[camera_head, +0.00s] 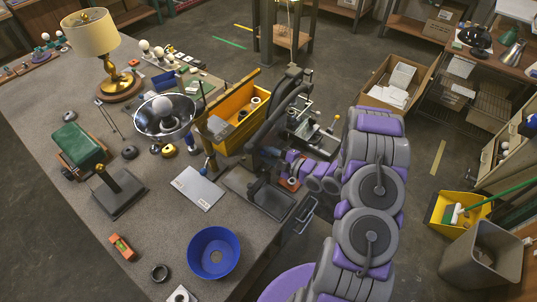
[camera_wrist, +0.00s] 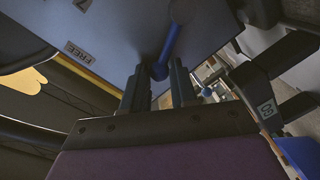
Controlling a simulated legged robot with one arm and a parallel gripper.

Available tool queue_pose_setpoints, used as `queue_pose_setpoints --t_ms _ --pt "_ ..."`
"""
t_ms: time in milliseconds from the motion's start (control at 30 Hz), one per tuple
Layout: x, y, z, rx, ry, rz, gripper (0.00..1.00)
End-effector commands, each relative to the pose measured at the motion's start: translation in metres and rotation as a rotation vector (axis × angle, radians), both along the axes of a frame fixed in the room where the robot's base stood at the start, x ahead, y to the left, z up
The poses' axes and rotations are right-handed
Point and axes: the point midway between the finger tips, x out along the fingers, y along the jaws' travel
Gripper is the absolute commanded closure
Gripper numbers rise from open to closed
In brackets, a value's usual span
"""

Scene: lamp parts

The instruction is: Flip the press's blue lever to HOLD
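The press (camera_head: 268,120) is a dark metal frame at the table's right edge in the head view. In the wrist view its flat grey-blue panel (camera_wrist: 115,35) fills the top. The blue lever (camera_wrist: 172,40) runs from a round pivot up to a knob at the top edge. A FREE label (camera_wrist: 79,52) sits left of the lever; I see no HOLD label. My gripper (camera_wrist: 158,80) has its two dark fingers apart, with the lever's pivot end showing between their tips. I cannot tell whether a finger touches it.
A yellow bin (camera_head: 235,130) stands left of the press. A grey card (camera_head: 198,188) and a blue bowl (camera_head: 213,252) lie on the table nearby. A small vice-like machine (camera_head: 315,130) is just behind my arm.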

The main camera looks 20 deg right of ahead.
Motion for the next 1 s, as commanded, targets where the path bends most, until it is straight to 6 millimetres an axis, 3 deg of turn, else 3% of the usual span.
queue_pose_setpoints --t_ms 233,633,1000 --pt "-0.001 0.000 0.000 0.000 -0.001 0.000 0.49" --pt "-0.007 -0.005 0.001 0.000 0.000 -0.001 0.49" --pt "-0.050 -0.039 0.006 0.001 -0.001 -0.003 0.49"
